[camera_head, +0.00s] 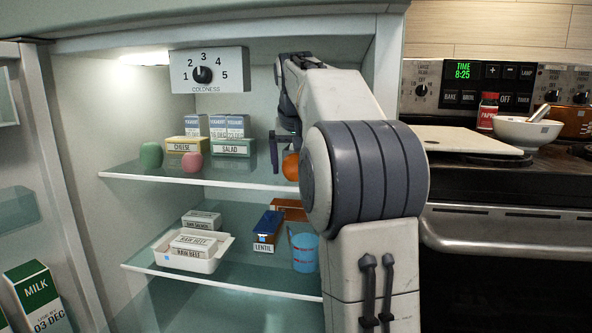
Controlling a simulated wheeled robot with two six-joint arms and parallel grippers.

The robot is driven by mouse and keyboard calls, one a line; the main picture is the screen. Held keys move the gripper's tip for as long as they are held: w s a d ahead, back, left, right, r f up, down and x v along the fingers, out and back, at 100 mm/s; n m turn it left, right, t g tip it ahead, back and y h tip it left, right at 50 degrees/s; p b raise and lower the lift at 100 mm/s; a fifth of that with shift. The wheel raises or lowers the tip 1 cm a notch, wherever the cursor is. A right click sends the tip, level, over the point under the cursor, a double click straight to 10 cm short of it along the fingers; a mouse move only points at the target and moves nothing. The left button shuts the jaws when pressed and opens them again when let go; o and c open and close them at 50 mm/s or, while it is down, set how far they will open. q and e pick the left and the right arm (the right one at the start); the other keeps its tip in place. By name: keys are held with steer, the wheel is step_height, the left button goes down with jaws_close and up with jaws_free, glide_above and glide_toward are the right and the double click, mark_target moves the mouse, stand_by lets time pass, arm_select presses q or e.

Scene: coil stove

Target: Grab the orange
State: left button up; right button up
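The orange (290,167) is on the upper glass shelf of the open fridge, at its right end. Its right side is hidden behind my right arm. My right gripper (285,152) reaches into the fridge at the orange. One dark finger hangs down just left of the orange, with a small gap between them. The other finger is hidden behind the arm, but the visible finger stands out at the far left end of the gripper, so it looks open. My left gripper is not in view.
The upper shelf (240,180) also holds a salad box (233,149), a cheese box, yogurts, and green and pink round items. The lower shelf holds a raw beef tray (160,255), a lentil box and a blue cup (305,252). A stove (500,190) stands right.

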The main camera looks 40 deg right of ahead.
steer(key=c, duration=1.3)
steer(key=shift+r, duration=0.1)
